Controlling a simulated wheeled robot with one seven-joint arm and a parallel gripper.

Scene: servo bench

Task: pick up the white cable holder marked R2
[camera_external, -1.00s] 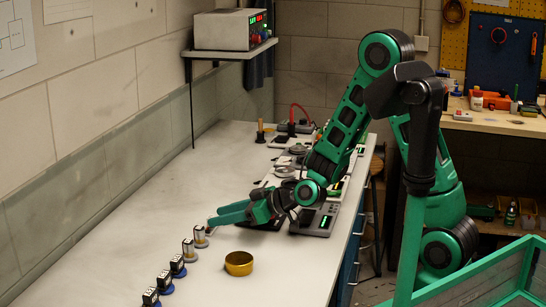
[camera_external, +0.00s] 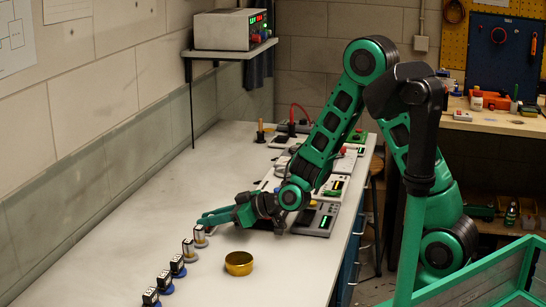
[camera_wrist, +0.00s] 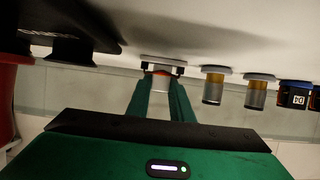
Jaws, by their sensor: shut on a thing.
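My gripper (camera_external: 206,219) reaches left over the bench, low and almost level, with its fingers closed together. In the wrist view my gripper (camera_wrist: 161,80) is shut on a small white holder (camera_wrist: 163,61), seen upside down with its pale base uppermost. Some dark and red parts show between the fingertips. Its label cannot be read, so I cannot confirm R2. In the outside view the fingers hide it. I cannot tell whether it still touches the bench.
Two grey holders (camera_external: 200,237) (camera_external: 188,249) stand beside the fingertips. Several black holders with blue bases (camera_external: 178,267) continue the row toward the front. A brass bowl (camera_external: 239,263) stands right of the row. Instruments (camera_external: 317,219) lie behind the gripper.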

